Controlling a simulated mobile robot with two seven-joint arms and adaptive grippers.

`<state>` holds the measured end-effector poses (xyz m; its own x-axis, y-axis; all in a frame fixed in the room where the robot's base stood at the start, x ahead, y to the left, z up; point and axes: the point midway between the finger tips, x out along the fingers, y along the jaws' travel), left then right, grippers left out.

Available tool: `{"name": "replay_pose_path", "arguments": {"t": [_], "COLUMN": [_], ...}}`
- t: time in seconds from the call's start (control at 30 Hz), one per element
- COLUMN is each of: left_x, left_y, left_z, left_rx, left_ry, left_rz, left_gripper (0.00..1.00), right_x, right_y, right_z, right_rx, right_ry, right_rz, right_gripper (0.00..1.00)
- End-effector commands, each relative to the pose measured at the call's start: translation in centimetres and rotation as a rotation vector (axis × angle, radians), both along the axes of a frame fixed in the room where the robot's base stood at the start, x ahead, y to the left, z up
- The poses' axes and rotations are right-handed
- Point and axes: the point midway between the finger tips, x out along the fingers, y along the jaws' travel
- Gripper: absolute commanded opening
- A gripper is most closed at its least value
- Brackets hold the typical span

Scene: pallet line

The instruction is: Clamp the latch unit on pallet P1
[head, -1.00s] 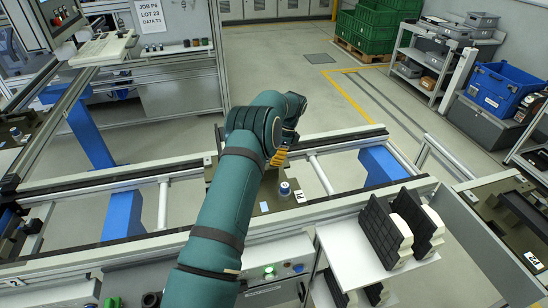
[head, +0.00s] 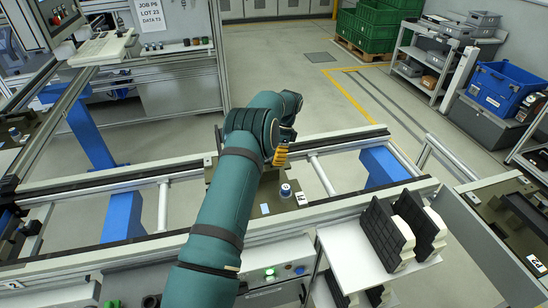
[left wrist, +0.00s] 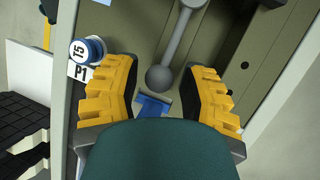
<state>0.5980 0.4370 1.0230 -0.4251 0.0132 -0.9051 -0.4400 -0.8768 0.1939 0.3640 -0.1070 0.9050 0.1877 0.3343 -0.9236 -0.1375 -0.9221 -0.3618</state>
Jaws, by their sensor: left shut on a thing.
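Pallet P1 (head: 249,207) sits on the conveyor in the head view, mostly behind my left arm. Its P1 label and a blue-topped T5 cylinder (left wrist: 88,50) show at the left in the left wrist view. A grey lever with a ball knob (left wrist: 160,78) lies over the pallet there, with a small blue part (left wrist: 153,105) just below the knob. My left gripper (head: 282,154) has its yellow fingers on either side of the knob and is shut on it. The contact faces are not clear. My right gripper is not in view.
A white shelf with black-faced blocks (head: 383,230) stands in front of the conveyor. Another pallet (head: 491,207) is at the right. Conveyor rails (head: 340,138) run behind and in front of pallet P1. The conveyor stretch right of the pallet is open.

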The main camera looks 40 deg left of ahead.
Motion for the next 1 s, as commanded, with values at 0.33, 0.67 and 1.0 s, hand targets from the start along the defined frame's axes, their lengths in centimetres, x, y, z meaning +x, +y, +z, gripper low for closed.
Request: {"name": "replay_pose_path", "arguments": {"t": [0.33,0.67,1.0], "left_x": [0.2,2.0,3.0], "left_y": [0.0,0.0,0.0], "left_z": [0.4,4.0,6.3], "left_rx": [0.001,0.002,0.001], "left_ry": [-0.004,-0.006,-0.003], "left_rz": [-0.001,-0.002,0.000], "left_gripper": [0.41,0.41,0.41], "right_x": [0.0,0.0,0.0], "right_y": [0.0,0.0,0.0], "right_z": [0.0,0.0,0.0], "right_rx": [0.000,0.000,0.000], "right_ry": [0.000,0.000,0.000], "right_rz": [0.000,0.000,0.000], "right_gripper": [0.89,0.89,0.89]}}
